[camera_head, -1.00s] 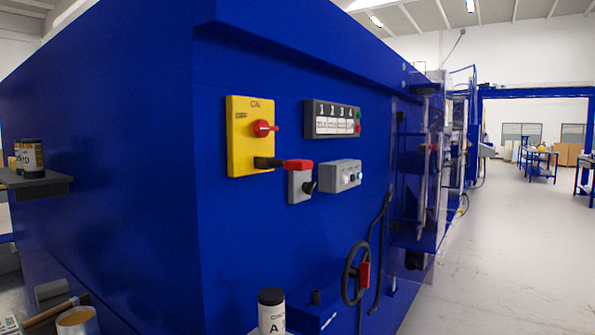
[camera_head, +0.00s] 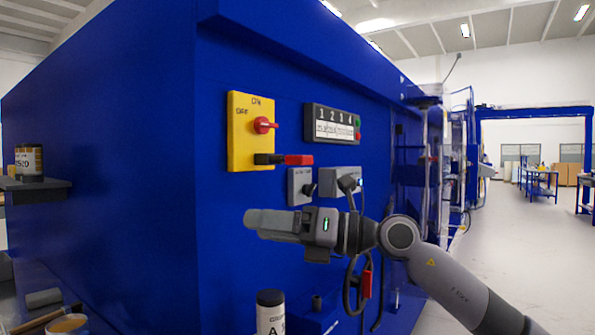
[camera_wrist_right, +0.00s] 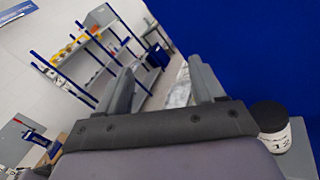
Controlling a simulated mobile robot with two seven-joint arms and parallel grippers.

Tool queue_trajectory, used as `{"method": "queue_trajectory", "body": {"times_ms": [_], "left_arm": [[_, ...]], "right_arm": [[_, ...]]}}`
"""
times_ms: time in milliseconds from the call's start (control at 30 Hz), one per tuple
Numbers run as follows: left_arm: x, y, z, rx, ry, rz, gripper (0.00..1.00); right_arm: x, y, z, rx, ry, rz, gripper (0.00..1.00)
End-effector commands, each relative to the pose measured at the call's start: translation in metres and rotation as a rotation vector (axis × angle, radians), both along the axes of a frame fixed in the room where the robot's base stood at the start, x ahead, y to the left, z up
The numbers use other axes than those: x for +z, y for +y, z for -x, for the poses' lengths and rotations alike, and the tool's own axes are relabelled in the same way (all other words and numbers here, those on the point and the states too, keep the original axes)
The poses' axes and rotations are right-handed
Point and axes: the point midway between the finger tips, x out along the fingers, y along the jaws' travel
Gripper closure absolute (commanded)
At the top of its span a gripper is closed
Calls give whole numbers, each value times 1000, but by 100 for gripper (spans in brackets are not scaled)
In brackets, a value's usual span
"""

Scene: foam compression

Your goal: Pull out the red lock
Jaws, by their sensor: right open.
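A red block, seemingly the lock (camera_head: 298,160), sits at the right end of a black piece (camera_head: 268,159) at the lower edge of the yellow switch panel (camera_head: 250,135). A red rotary knob (camera_head: 263,125) is on the panel above it. My right gripper (camera_head: 250,220) is in front of the blue wall, below the panel and apart from the red block, pointing left. In the right wrist view its two fingers (camera_wrist_right: 163,85) are spread with nothing between them. The red block does not show in the wrist view. My left gripper is out of view.
A grey box with a black knob (camera_head: 301,186) and another grey control box (camera_head: 341,181) sit below the numbered panel (camera_head: 332,124). A black-capped bottle (camera_head: 270,315) stands below my gripper. A black hose with a red part (camera_head: 366,284) hangs behind my arm.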

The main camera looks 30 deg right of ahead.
Motion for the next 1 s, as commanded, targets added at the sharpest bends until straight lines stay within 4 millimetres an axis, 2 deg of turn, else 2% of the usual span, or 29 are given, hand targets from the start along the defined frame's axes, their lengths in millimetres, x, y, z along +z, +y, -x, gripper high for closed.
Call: {"method": "queue_trajectory", "body": {"times_ms": [33,200,300,400,567,867,1000], "left_arm": [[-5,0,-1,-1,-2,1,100],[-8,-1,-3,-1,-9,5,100],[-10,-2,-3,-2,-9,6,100],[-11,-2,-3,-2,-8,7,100],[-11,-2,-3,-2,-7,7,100],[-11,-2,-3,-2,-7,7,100],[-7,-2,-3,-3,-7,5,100]], "right_arm": [[18,-17,4,-59,-56,85,32],[63,-69,17,-251,-167,295,32],[83,-93,27,-340,-204,365,32],[94,-109,33,-398,-221,404,32],[101,-117,37,-430,-228,423,32],[101,-116,36,-428,-229,421,32],[102,-113,29,-424,-227,419,32]]}}
